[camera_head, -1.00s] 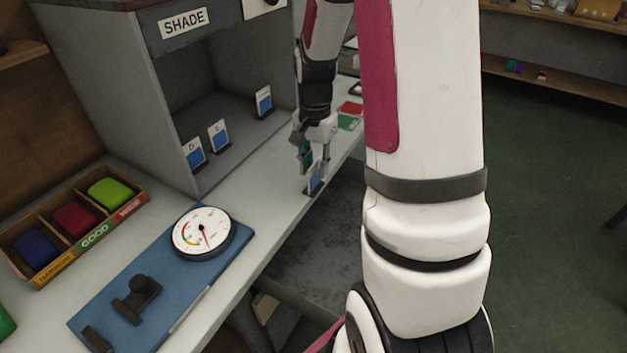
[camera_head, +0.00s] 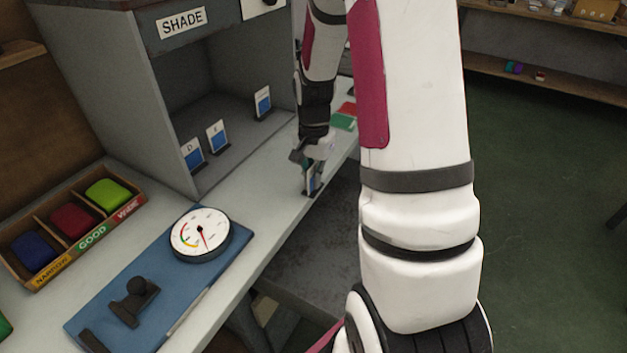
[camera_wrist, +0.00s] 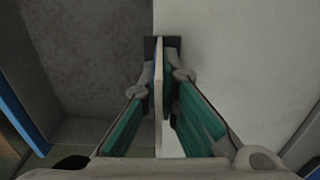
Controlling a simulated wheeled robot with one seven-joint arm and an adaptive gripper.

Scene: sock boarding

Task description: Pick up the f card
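A thin card (camera_wrist: 158,95) stands upright in a small dark base on the bench's front edge; its letter cannot be read. My gripper (camera_head: 311,188) is down over it, pointing downward. In the wrist view my gripper (camera_wrist: 164,76) has one teal-padded finger on each side of the card, with a small gap visible on the right. The fingers look open around it, not clamped. In the head view the card is mostly hidden by the fingers.
The grey SHADE booth (camera_head: 150,100) holds a D card (camera_head: 192,154), another lettered card (camera_head: 217,137) and a third card (camera_head: 262,102). A dial gauge (camera_head: 200,233) on a blue board and a sorting tray (camera_head: 72,245) lie at left. Red and green pieces (camera_head: 345,116) lie behind my gripper.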

